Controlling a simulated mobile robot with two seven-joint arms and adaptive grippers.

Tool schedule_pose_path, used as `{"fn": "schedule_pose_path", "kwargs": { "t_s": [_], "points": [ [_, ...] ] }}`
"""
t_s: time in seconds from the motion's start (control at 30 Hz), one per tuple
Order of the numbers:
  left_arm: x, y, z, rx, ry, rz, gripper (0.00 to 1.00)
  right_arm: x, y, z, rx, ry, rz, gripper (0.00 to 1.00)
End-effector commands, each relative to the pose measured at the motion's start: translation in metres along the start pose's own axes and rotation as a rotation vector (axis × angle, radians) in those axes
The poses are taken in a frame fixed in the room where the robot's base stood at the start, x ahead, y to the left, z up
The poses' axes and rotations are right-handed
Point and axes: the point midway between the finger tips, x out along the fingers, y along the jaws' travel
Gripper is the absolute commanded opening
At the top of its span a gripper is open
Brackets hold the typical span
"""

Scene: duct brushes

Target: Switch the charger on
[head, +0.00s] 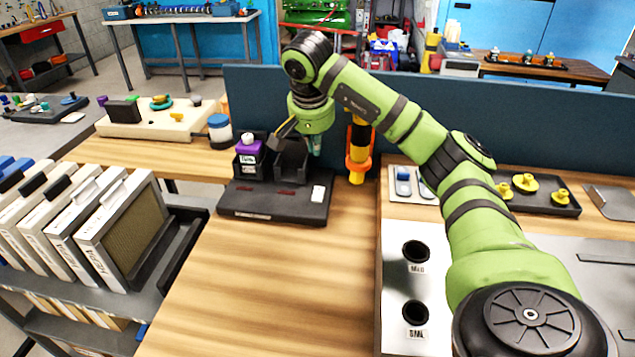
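The charger (262,208) is a dark grey block on the wooden bench, left of the picture's middle. A purple-topped battery (248,146) with a white label stands in its left bay. The right bay (291,160) looks empty, though my wrist partly covers its top. A white rectangular piece (318,193), which looks like a switch, sits on the charger's front right; I cannot tell its setting. My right gripper (288,128) is above and behind the right bay, mostly hidden by my green wrist; its fingers are too unclear to read. My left gripper is out of view.
A yellow-and-black tool in an orange holder (358,160) stands close right of the charger. A white-lidded jar (220,130) stands behind left. A blue partition (560,140) runs behind. Framed filters (125,230) stand at the left. The wood before the charger is clear.

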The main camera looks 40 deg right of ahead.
Motion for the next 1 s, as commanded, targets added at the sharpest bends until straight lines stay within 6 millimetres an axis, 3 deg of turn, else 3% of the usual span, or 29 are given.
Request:
{"fn": "schedule_pose_path", "kwargs": {
  "t_s": [0.4, 0.53, 0.7, 1.0],
  "points": [
    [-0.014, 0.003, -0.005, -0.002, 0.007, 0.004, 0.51, 0.086, 0.001, 0.001, 0.0, -0.005, 0.005, 0.0],
    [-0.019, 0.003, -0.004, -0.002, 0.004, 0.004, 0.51, 0.105, 0.001, 0.005, -0.001, -0.005, 0.004, 0.0],
    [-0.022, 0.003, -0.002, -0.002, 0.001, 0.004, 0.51, 0.12, 0.001, 0.008, 0.0, -0.002, 0.002, 0.0],
    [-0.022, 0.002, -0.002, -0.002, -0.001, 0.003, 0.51, 0.124, 0.001, 0.009, -0.001, -0.001, 0.001, 0.0]
  ]
}}
